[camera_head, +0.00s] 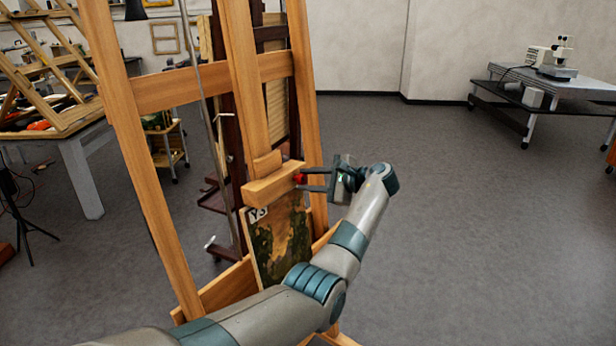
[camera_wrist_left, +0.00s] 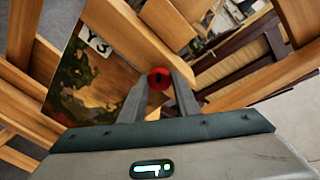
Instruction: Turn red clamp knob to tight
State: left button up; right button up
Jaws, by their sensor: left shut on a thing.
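The red clamp knob (camera_head: 300,179) is on the end of the wooden clamp block (camera_head: 272,186) of the easel. In the left wrist view the knob (camera_wrist_left: 159,79) is round, with a dark mark on its face. My left gripper (camera_head: 303,180) has come in from the right and is shut on the knob, one finger on each side. The painting (camera_head: 279,238), with a "Y3" label, stands on the easel below the clamp block. My right gripper is not in view.
The wooden easel (camera_head: 190,82) stands directly in front, with dark-framed easels behind it. A grey table (camera_head: 80,146) is at the left. A bench with a microscope (camera_head: 555,62) is at the back right.

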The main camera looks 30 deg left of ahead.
pick_arm(q)
jog(key=m+g, duration=0.1)
jog(key=m, duration=0.3)
jog(key=shift+w, duration=0.1)
jog(key=shift+d+f+m+g, duration=0.15)
jog(key=shift+m+g, duration=0.35)
jog(key=shift+m, duration=1.3)
jog(key=shift+f, duration=0.15)
jog(key=o, duration=1)
jog(key=shift+b+v, duration=0.5)
jog(key=shift+v, duration=0.3)
jog(key=shift+f+b+v, duration=0.1)
jog(key=shift+b+v, duration=1.75)
jog(key=shift+v, duration=2.1)
jog(key=shift+f+b+v, duration=0.15)
jog(key=shift+b+v, duration=1.7)
jog(key=shift+v, duration=2.1)
